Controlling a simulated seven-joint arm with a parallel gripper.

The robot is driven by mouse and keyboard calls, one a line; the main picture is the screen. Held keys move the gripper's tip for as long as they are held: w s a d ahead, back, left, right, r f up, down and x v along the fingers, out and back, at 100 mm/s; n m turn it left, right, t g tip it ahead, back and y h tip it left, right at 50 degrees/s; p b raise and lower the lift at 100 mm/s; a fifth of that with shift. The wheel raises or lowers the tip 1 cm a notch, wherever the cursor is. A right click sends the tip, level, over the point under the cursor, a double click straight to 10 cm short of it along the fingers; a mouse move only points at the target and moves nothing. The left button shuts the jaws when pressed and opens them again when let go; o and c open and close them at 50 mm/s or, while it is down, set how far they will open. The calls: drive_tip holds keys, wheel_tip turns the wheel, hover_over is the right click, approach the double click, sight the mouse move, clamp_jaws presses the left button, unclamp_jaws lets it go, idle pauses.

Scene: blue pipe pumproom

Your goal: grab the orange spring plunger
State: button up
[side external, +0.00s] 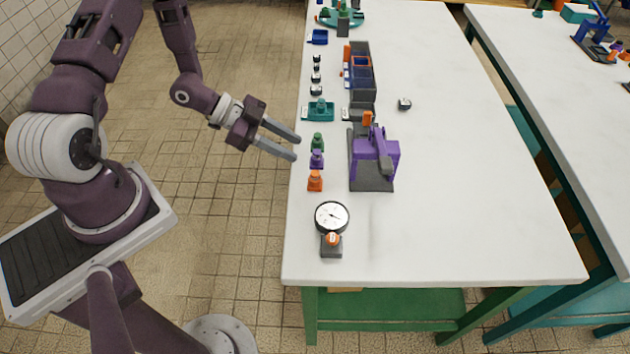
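A small orange piece with a narrow top and wider base (315,181), which looks like the orange spring plunger, stands upright near the left edge of the white table. It is nearest the camera in a short row with a similar purple piece (317,159) and a green piece (317,141). My gripper (296,148) is open and empty, its two fingers pointing right toward the table's left edge. It appears beside the purple and green pieces, up and left of the orange one in the picture, and apart from them. Its exact height is hard to tell.
A purple device on a grey base (374,182) stands right of the row. A round dial gauge (332,216) and an orange-topped grey block (331,246) are nearer the camera. A teal piece (319,110) and a long grey bin (363,85) lie farther back. The table's right side is mostly clear.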

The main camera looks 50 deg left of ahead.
sight(315, 173)
drive_tip(key=d+h, duration=0.1)
drive_tip(key=d, duration=0.1)
drive_tip(key=d+f+h, duration=0.1)
drive_tip(key=d, duration=0.2)
drive_tip(key=d+f, duration=0.1)
drive_tip(key=d, duration=0.2)
drive_tip(key=shift+s+d+f+h, duration=0.1)
drive_tip(key=shift+f+h, duration=0.15)
drive_tip(key=shift+h, duration=0.15)
drive_tip(key=shift+w+d+f+t, duration=0.15)
drive_tip(key=shift+w+d+t, duration=0.1)
drive_tip(key=shift+t, duration=0.05)
clamp_jaws()
